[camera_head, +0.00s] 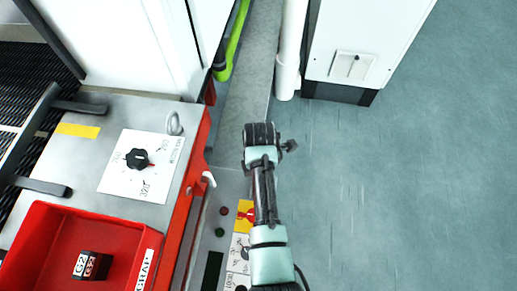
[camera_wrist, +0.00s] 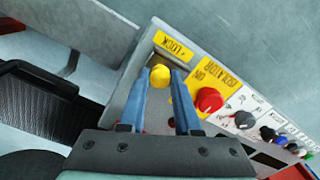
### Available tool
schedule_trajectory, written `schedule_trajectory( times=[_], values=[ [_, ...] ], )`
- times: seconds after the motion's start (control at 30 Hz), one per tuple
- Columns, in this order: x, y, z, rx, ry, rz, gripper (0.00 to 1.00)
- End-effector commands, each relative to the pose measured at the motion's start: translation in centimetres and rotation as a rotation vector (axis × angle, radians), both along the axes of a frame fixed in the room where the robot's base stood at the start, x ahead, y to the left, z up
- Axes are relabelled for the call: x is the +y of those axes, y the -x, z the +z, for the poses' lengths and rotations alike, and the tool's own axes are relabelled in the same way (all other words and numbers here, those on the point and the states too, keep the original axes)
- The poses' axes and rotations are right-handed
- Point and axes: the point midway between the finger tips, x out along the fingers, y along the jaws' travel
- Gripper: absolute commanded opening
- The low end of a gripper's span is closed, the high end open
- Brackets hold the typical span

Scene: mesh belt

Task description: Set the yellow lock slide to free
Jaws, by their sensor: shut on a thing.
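The yellow lock slide (camera_wrist: 160,75) shows as a round yellow knob in the wrist view, on the grey control panel. A yellow label reading LOCK (camera_wrist: 173,46) with a small mark sits just beyond it. My gripper (camera_wrist: 161,82) has its two blue fingers on either side of the knob, shut on it. The slot under the knob is mostly hidden by the fingers, so I cannot tell the slide's position. In the head view my arm covers this part of the panel, and the slide and fingers are not visible.
A red isolator knob (camera_wrist: 209,100) on a yellow plate is close right of my fingers, with a black selector (camera_wrist: 244,119) and several coloured buttons beyond. In the head view a red tray (camera_head: 60,225) holds a dark block (camera_head: 92,265). The floor at right is clear.

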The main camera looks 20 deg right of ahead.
Motion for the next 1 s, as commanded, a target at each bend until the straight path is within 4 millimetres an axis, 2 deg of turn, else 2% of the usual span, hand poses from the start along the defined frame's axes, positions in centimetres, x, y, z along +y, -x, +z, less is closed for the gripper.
schedule_trajectory(
  times=[0.03,0.17,0.2,0.37,0.73,0.87,1.0],
  values=[
    [-0.4,-0.6,0.1,-0.023,0.011,-0.002,0.00],
    [-0.4,-0.7,0.1,-0.027,0.013,-0.003,0.00],
    [-0.4,-0.7,0.2,-0.028,0.014,-0.003,0.34],
    [-0.4,-0.6,0.1,-0.026,0.012,-0.002,0.62],
    [-0.3,-0.5,0.6,-0.021,0.010,-0.002,0.62],
    [-0.3,-0.5,2.5,-0.024,0.011,-0.002,0.62],
    [-0.4,-0.5,5.6,-0.026,0.011,-0.002,0.62]
  ],
)
